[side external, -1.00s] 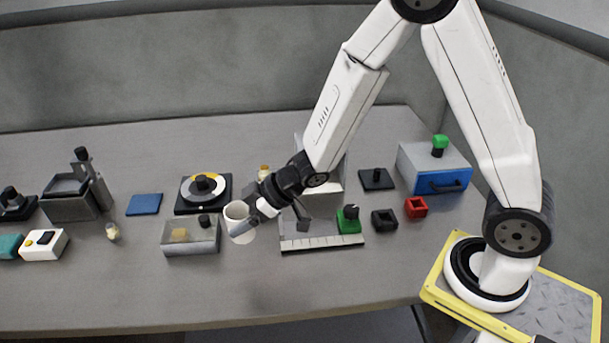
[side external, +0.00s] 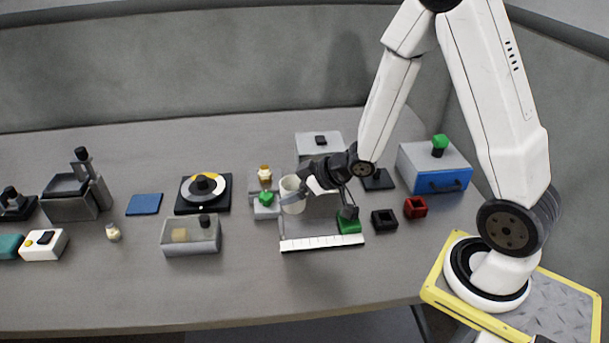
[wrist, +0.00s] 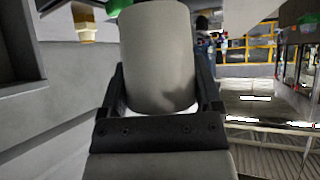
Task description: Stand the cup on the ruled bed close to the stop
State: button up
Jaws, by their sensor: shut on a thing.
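A pale grey-white cup (side external: 292,194) is held in my gripper (side external: 300,197). In the wrist view the cup (wrist: 158,55) sits upright between the two dark fingers, which are shut on it. The cup is at the left rear of the ruled bed (side external: 310,228), seemingly above it; the side view does not settle its height. A white scale strip (side external: 322,243) runs along the bed's front edge. A green block with a dark knob (side external: 348,222), probably the stop, stands at the bed's right end.
A grey fixture with a green knob (side external: 265,201) stands just left of the cup. A clear bin (side external: 190,238) lies further left. Black (side external: 384,220) and red (side external: 416,207) square pieces are right of the bed. A blue-fronted box (side external: 437,170) stands beyond them.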

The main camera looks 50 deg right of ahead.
jog(key=shift+s+d, duration=0.1)
jog(key=shift+d, duration=0.15)
jog(key=shift+f, duration=2)
jog(key=shift+f, duration=0.1)
jog(key=shift+f, duration=1.95)
jog(key=shift+f, duration=0.1)
jog(key=o, duration=1.1)
jog(key=shift+o, duration=0.2)
